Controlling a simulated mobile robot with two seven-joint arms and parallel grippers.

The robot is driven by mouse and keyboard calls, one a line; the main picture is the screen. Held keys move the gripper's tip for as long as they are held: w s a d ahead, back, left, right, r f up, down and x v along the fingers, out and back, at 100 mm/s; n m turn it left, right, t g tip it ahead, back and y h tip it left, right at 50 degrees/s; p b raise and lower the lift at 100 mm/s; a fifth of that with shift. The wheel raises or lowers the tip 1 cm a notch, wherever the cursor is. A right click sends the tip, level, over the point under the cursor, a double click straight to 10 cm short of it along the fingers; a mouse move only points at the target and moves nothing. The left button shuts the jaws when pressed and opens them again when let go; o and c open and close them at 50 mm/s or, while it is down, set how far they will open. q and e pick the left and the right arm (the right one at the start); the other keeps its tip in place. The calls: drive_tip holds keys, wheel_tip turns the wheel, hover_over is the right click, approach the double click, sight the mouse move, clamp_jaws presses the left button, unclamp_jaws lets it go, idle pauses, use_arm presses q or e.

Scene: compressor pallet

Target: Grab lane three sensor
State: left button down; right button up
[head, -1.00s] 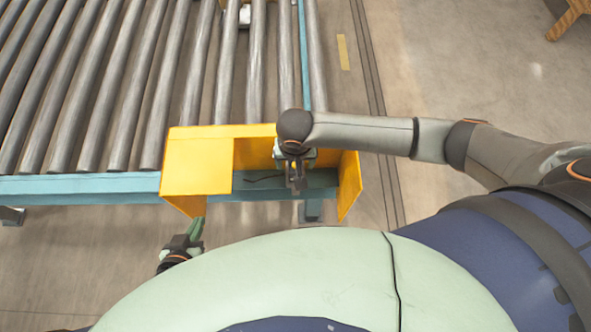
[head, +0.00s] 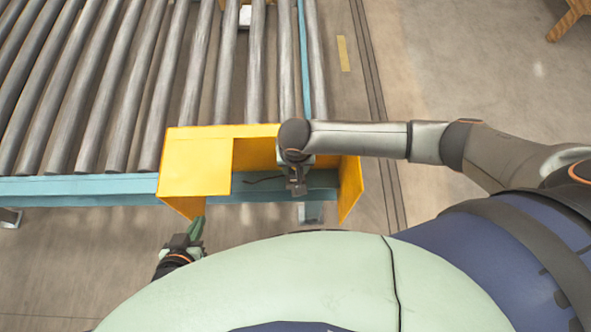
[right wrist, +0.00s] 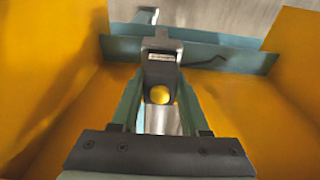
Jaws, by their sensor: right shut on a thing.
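The sensor (right wrist: 161,78), a small dark grey block with a round yellow spot on its near face, sits between the fingertips in the right wrist view. My right gripper (right wrist: 160,98) is shut on it; it also shows in the head view (head: 297,187), inside the yellow guard. A light grey bracket piece stands just behind the sensor, in front of the teal rail; whether they touch I cannot tell. My left gripper (head: 195,229) is low in the head view, below the guard's left side; its fingertips are too small to judge.
The yellow guard (head: 195,165) walls the right gripper on both sides at the conveyor's end. A teal rail (head: 90,189) runs along that end, with a dark cable (right wrist: 205,62) by it. Rollers (head: 120,90) lie beyond.

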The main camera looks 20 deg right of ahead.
clamp_jaws()
